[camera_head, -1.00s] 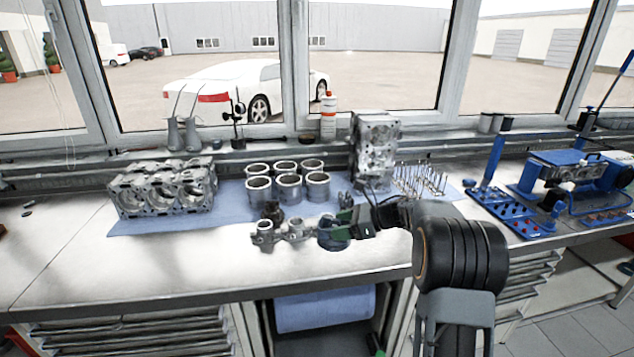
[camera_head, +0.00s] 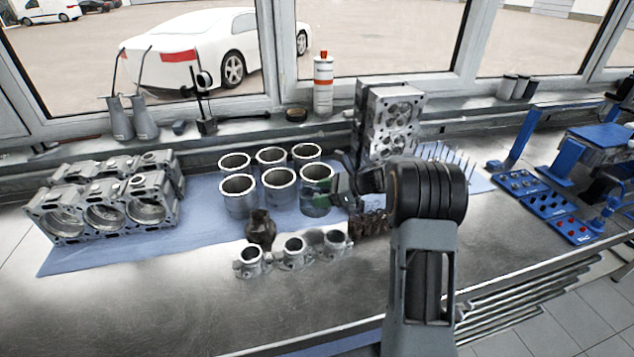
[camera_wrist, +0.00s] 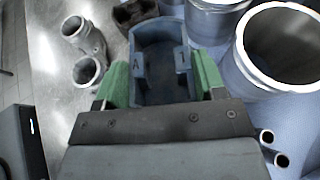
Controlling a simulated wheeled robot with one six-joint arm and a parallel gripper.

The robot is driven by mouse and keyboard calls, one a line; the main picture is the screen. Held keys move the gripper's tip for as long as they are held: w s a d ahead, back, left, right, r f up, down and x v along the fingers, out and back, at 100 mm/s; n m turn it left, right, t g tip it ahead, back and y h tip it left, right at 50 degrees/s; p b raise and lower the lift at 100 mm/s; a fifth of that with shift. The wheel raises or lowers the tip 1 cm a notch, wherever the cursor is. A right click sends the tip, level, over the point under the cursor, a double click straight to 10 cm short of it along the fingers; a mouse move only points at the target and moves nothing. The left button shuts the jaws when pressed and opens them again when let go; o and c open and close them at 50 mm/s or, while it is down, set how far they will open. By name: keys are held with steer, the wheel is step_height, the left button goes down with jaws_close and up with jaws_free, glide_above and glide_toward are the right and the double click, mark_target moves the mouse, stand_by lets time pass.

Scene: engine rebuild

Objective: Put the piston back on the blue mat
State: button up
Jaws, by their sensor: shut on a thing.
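My gripper (camera_wrist: 154,90) has green fingers shut on the sides of the grey-blue piston (camera_wrist: 160,65), which carries markings on its inner faces. In the head view, my gripper (camera_head: 322,190) is in front of the front-right cylinder liner, and the piston is hard to separate from the fingers. The blue mat (camera_head: 200,215) lies along the back of the bench. It also shows at the right in the wrist view (camera_wrist: 302,112). The piston appears near the mat's front edge, beside the liners. I cannot tell whether it touches the mat.
Several open liners (camera_head: 238,195) stand close behind and left of my gripper. A three-ring metal part (camera_head: 293,255) and a dark part (camera_head: 261,228) lie in front. An engine block (camera_head: 105,205) is left, an upright cylinder head (camera_head: 390,120) behind.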

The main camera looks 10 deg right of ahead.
steer(key=shift+w+f, duration=0.35)
steer(key=shift+f, duration=0.25)
steer(key=shift+f+b, duration=0.65)
steer(key=shift+f, duration=2.3)
